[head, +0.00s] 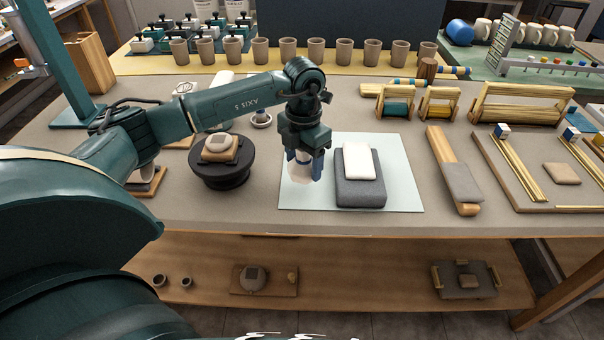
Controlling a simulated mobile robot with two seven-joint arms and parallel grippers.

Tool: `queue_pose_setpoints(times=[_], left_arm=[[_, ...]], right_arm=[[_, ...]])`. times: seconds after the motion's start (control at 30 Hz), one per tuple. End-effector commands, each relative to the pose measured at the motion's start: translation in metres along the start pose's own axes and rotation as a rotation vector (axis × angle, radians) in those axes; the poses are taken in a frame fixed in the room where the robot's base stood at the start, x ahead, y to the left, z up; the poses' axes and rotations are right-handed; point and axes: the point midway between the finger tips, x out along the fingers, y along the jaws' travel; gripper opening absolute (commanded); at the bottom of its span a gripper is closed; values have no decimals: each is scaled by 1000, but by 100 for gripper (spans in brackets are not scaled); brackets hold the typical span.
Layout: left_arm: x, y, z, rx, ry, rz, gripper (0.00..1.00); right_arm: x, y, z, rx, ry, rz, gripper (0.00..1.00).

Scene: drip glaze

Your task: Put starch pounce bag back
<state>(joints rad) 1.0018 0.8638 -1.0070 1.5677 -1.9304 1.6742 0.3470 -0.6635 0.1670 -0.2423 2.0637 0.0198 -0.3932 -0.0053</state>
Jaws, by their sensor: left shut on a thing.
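My left gripper (305,172) points down over the left part of a pale blue mat (400,192). It is shut on a small whitish bag (299,172), which looks like the starch pounce bag. The fingers hide part of the bag, and I cannot tell whether it touches the mat. To its right, a dark grey pad (360,194) lies on the mat with a white block (358,160) on top, both apart from the gripper. My right gripper is not in view.
A black turntable (222,177) with a small tan piece stands left of the mat. A wooden board with a grey cloth (463,182) lies to the right, and wooden racks (520,104) stand behind it. A row of cups (287,49) lines the back. The table's front strip is clear.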

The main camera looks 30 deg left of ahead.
Motion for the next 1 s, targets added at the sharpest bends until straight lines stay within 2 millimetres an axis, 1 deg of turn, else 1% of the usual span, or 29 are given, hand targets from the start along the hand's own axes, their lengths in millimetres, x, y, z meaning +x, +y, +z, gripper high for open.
queue_pose_setpoints(times=[0.17, 0.3, 0.37, 0.6, 0.73, 0.77, 1.0], left_arm=[[14, 0, 0, 0, 1, 1, 45], [34, 0, 0, 0, 2, 0, 45], [40, 0, 0, -1, 2, 0, 45], [42, 0, 0, 0, -2, 0, 45], [47, 0, 0, 0, -1, 1, 45], [46, 0, 0, 0, -1, 1, 65], [45, 0, 0, 0, -1, 1, 85]], right_arm=[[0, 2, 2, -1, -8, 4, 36], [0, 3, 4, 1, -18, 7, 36], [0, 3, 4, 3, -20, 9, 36], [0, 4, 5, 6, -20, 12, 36], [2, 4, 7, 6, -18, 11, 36], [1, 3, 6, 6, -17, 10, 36], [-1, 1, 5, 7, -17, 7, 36]])
